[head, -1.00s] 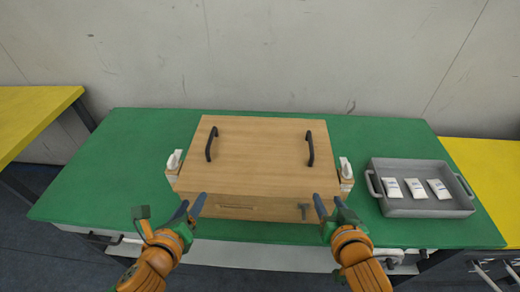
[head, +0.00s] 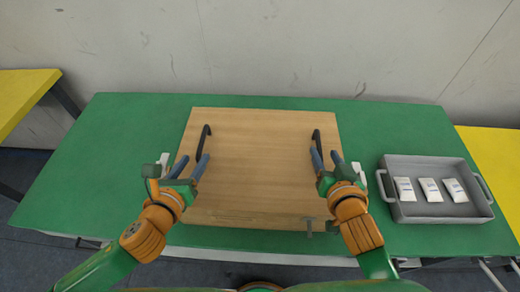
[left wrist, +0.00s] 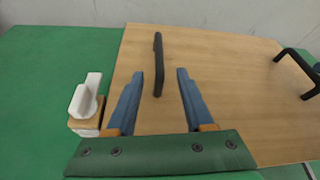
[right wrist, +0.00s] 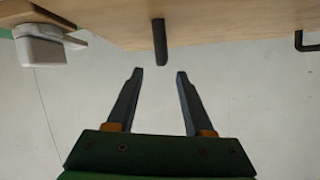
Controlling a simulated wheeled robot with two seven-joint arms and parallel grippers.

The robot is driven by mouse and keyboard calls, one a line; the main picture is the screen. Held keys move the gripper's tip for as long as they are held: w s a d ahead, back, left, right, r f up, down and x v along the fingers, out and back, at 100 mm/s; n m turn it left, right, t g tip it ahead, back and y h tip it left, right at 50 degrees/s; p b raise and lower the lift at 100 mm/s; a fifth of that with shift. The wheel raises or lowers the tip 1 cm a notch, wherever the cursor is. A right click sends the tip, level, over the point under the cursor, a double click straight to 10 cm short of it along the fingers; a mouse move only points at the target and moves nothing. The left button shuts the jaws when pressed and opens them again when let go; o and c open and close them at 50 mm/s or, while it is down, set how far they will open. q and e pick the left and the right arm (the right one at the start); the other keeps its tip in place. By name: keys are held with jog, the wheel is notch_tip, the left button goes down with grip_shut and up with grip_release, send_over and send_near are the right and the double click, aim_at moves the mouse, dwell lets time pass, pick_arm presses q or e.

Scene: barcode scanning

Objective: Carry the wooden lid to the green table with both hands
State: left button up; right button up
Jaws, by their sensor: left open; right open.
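The wooden lid (head: 262,165) with two black handles lies on a wooden box on the green table (head: 110,160). The left handle (head: 203,143) stands just beyond my open left gripper (head: 188,164); in the left wrist view the handle (left wrist: 158,65) shows ahead between the two fingers, apart from them. The right handle (head: 318,145) is close to my open right gripper (head: 326,160). In the right wrist view, which appears upside down, that handle (right wrist: 159,42) lies ahead of the finger gap. Both grippers are empty.
A grey tray (head: 440,213) with several white packets stands on the table at the right. A white latch (left wrist: 85,97) sits on the box's left side, near my left gripper. Yellow tables (head: 22,95) flank both sides. The back wall is behind.

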aim_at(199, 153)
pick_arm(q)
jog(key=x, duration=0.7)
jog(key=shift+w+f, duration=0.1)
jog(key=shift+w, duration=0.1)
pick_arm(e)
jog(key=x, duration=0.7)
jog(key=shift+w+f, duration=0.1)
jog(key=shift+w, duration=0.1)
pick_arm(q)
grip_shut()
pick_arm(e)
grip_shut()
